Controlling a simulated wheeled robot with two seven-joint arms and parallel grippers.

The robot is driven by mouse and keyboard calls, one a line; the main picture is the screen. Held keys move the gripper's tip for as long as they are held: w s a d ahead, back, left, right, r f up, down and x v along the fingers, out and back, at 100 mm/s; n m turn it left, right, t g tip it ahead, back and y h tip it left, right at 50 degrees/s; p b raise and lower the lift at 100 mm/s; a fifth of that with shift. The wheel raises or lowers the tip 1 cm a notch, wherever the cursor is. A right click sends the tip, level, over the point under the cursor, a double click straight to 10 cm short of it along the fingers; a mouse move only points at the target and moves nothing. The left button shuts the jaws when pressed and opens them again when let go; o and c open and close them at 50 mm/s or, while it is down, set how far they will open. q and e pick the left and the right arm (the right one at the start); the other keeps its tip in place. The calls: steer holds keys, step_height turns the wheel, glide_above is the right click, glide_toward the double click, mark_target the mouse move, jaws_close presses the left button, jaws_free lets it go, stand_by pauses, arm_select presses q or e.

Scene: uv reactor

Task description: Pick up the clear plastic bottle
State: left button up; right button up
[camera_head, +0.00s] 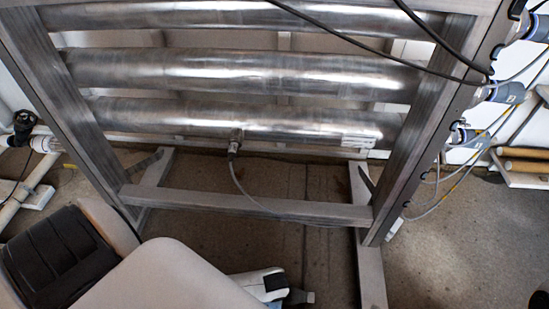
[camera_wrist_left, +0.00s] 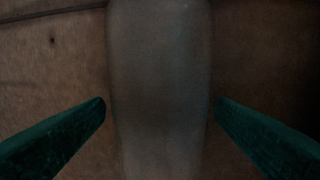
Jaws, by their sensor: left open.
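A pale, greyish, see-through upright shape, which looks like the clear plastic bottle (camera_wrist_left: 160,60), fills the middle of the left wrist view from top to bottom. My left gripper (camera_wrist_left: 160,105) is open. Its two dark green fingers stand on either side of the bottle, with the left fingertip very close to its edge and a small gap at the right. I cannot tell whether they touch it. The bottle cannot be made out in the head view, where my own left arm covers the bottom. My right gripper is not in view.
A metal frame (camera_head: 240,206) carrying several large horizontal steel tubes (camera_head: 240,72) stands across the head view. A cable (camera_head: 238,180) hangs from the lowest tube. Cables and blue fittings (camera_head: 505,92) are on the right. Brown floor (camera_head: 455,245) is clear at lower right.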

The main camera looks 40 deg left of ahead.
arm_select(q)
steer(key=c, duration=1.1)
steer(key=shift+o, duration=0.2)
